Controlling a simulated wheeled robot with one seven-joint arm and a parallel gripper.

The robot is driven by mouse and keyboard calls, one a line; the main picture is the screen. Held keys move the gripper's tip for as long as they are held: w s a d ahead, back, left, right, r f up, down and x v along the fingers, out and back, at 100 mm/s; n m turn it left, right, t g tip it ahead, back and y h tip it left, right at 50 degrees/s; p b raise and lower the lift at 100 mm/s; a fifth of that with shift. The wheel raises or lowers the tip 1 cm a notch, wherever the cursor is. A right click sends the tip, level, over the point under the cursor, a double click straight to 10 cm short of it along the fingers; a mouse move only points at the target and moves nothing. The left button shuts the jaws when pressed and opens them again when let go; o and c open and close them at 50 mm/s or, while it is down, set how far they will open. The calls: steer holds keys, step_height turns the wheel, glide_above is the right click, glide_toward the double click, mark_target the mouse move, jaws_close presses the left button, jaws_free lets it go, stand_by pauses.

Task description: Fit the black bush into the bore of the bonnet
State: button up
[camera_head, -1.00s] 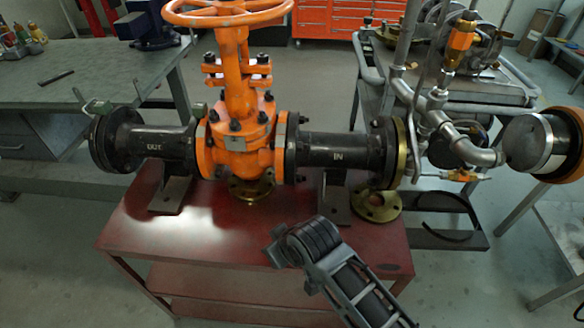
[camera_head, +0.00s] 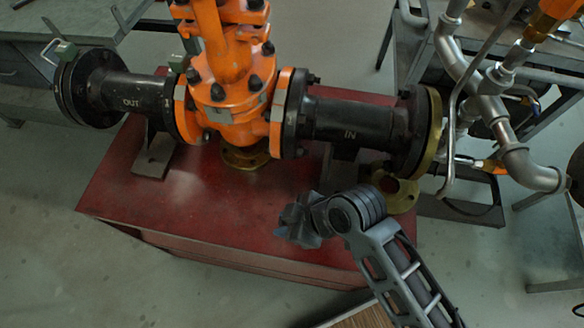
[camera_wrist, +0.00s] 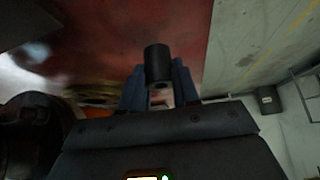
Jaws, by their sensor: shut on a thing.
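The black bush (camera_wrist: 157,62) is a short dark cylinder in the wrist view. It stands out between the blue fingers of my gripper (camera_wrist: 159,84), which are closed on it. In the head view my gripper (camera_head: 297,222) is over the red bench, in front of the valve and below its IN pipe. I cannot make out the bush there. The orange valve (camera_head: 232,100) stands on the bench. Its upper part, which looks like the bonnet (camera_head: 210,40), is cut off by the top edge of the head view. No bore shows.
The red bench top (camera_head: 140,210) is clear in front of the valve. The black OUT pipe (camera_head: 135,95) and IN pipe (camera_head: 350,125) extend to both sides. A brass flange (camera_head: 400,195) lies behind my arm. Grey pipework (camera_head: 500,110) stands at the right.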

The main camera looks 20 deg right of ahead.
steer(key=w+d, duration=0.1)
steer(key=w, duration=0.1)
steer(key=w+d, duration=0.3)
steer(key=w, duration=0.1)
steer(key=shift+w+d+p, duration=0.2)
steer(key=shift+w+p, duration=0.15)
steer(key=shift+w, duration=0.05)
steer(key=shift+w+d, duration=0.75)
steer(key=shift+w, duration=0.3)
steer(key=shift+w+d+f, duration=0.15)
steer(key=shift+w+f, duration=0.15)
steer(key=shift+f, duration=0.5)
steer(key=shift+f, duration=0.15)
steer(key=o, duration=1)
steer(key=shift+o, duration=0.2)
